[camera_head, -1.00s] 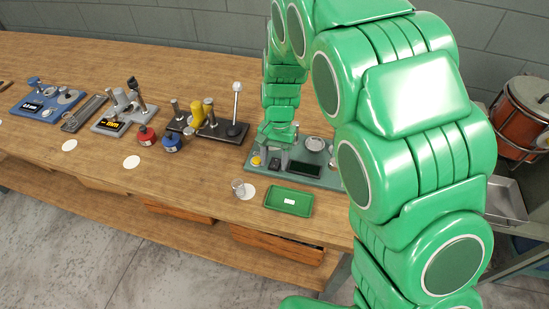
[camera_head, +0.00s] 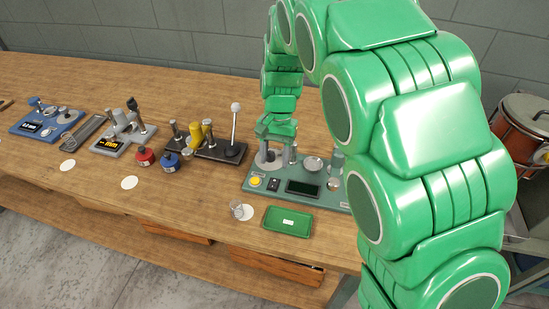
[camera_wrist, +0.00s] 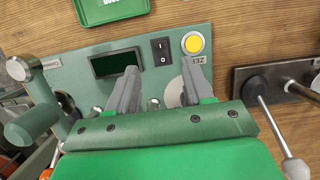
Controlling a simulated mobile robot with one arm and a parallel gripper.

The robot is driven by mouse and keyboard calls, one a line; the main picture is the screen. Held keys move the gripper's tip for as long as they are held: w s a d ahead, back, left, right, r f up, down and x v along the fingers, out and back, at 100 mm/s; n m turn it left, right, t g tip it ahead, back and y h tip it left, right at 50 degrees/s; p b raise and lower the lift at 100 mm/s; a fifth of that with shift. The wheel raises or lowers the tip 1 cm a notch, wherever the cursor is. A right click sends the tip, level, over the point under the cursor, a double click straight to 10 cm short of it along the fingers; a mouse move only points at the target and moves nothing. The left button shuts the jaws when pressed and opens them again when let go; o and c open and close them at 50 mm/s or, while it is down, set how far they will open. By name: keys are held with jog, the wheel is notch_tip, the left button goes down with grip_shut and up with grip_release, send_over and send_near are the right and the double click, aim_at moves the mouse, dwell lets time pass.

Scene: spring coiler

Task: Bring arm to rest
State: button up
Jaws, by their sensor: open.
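My green arm (camera_head: 430,120) arches over the right side of the head view. My gripper (camera_head: 276,158) points down over the green-grey machine base (camera_head: 328,197) at the right of the bench. In the wrist view my gripper (camera_wrist: 165,85) shows two grey fingers spread apart with nothing between them. Past the fingers are the machine's dark display (camera_wrist: 115,63), a black rocker switch (camera_wrist: 161,50) and a yellow button (camera_wrist: 193,43). I cannot tell how far the fingertips are above the panel.
A green tray (camera_head: 288,221) and a small clear cup-like thing or coil (camera_head: 238,209) sit in front of the machine. A dark base with an upright white-knobbed lever (camera_head: 235,125) stands to the left. Further left are red and blue weights and a blue gauge device (camera_head: 45,117). The bench front is mostly clear.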

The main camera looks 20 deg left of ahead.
jog(key=s+d+r, duration=0.5)
jog(key=d, duration=0.4)
jog(key=s+d+r, duration=0.5)
jog(key=d, duration=0.5)
jog(key=s+d, duration=0.5)
jog(key=s, duration=0.4)
jog(key=s+d+t, duration=0.1)
jog(key=s+d, duration=0.4)
jog(key=s, duration=0.3)
jog(key=shift+s+d+r, duration=0.35)
jog(key=shift+s+d, duration=0.05)
jog(key=shift+o, duration=0.5)
